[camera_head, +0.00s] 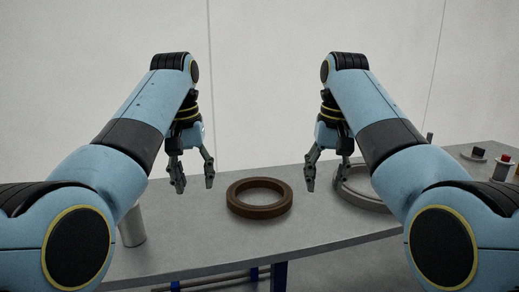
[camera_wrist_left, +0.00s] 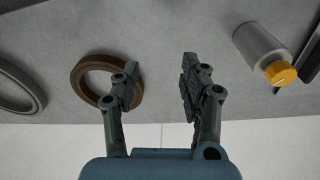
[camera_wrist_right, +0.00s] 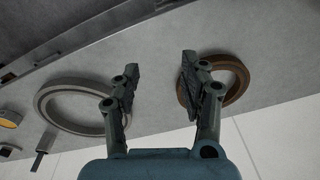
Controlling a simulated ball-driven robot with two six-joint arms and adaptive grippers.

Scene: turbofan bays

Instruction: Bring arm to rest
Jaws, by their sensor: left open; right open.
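My left gripper (camera_head: 192,184) is open and empty above the table, left of a brown ring (camera_head: 259,198). Its two fingers also show apart in the left wrist view (camera_wrist_left: 158,92), with nothing between them. My right gripper (camera_head: 326,184) is open and empty, between the brown ring and a grey ring (camera_head: 366,196). Its fingers show apart in the right wrist view (camera_wrist_right: 160,90). Both arms are raised and bent, with the grippers pointing down.
The grey table (camera_head: 230,242) runs across the view. A grey cylinder (camera_head: 132,228) stands at left; the left wrist view shows its yellow cap (camera_wrist_left: 280,73). At the right end are a red-topped part (camera_head: 502,167) and a small dark block (camera_head: 478,154). A pale wall stands behind.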

